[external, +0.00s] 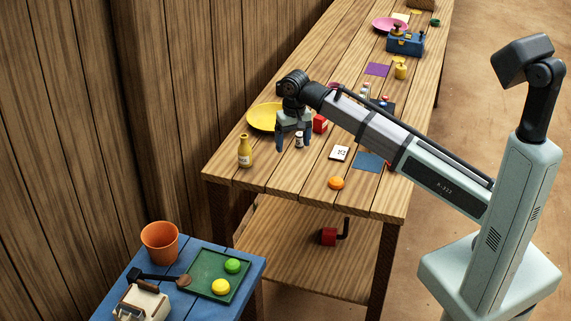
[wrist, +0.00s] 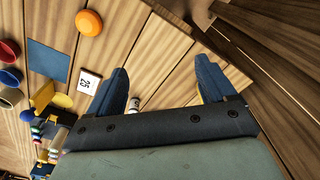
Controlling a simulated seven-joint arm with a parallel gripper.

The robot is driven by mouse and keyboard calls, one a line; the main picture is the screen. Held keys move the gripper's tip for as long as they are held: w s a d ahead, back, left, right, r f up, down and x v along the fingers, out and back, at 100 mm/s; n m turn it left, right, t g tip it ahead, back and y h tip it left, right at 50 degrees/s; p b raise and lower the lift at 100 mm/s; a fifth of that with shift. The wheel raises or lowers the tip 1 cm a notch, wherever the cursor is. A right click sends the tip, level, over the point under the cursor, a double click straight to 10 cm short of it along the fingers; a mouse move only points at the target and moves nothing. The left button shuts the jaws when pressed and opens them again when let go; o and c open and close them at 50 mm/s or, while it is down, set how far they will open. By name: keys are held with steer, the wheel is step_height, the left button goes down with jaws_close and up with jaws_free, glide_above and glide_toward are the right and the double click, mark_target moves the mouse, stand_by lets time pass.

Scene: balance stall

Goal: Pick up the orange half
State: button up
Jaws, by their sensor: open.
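The orange half (external: 336,183) is a small round orange piece on the wooden table near its front edge. In the wrist view the orange half (wrist: 89,22) lies at the upper left, in full sight, well off to the side of my fingers. My gripper (external: 294,146) hangs above the table's left side, to the left of the orange half and apart from it. Its two blue fingers also show in the wrist view (wrist: 168,85), spread open, with nothing held between them.
A yellow bottle (external: 244,152) stands left of my gripper, and a small white-labelled bottle (external: 299,140) is close by it. A number card (external: 339,153) and a blue square (external: 369,162) lie behind the orange half. Bare planks surround the orange half at the front.

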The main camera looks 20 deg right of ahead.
steer(key=d, duration=0.8)
steer(key=n, duration=1.9)
glide_above(337, 179)
steer(key=f, duration=0.2)
steer(key=shift+w+a+f, duration=0.1)
steer(key=shift+a+f, duration=0.05)
steer(key=shift+f, duration=4)
steer(key=shift+d+f, duration=0.2)
steer(key=shift+f, duration=2.4)
steer(key=shift+c, duration=0.2)
steer(key=c, duration=1.1)
